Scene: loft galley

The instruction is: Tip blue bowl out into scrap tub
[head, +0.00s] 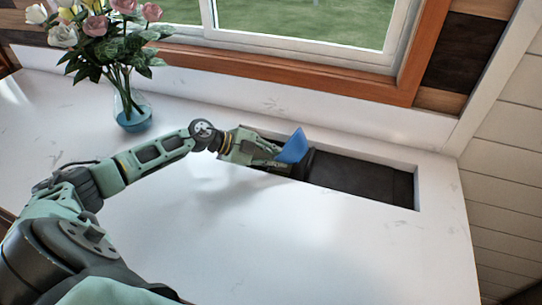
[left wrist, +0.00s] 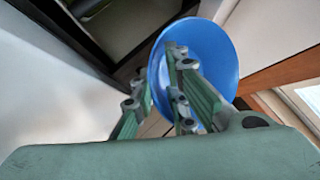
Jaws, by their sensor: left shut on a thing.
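My left gripper (head: 284,164) is shut on the rim of the blue bowl (head: 294,147), over the rectangular opening in the counter. The bowl is tipped steeply on its side. In the left wrist view the blue bowl (left wrist: 222,62) shows beyond the fingers of my left gripper (left wrist: 160,85), one of which is in front of it. I cannot make out any contents in the bowl. A dark, box-like space (head: 365,180) lies in the opening, right of the bowl; I cannot tell whether it is the scrap tub. My right gripper is not in view.
A glass vase of flowers (head: 134,112) stands on the white counter (head: 230,245), left of the opening. A wood-framed window (head: 300,67) is behind. The counter in front of the opening is clear.

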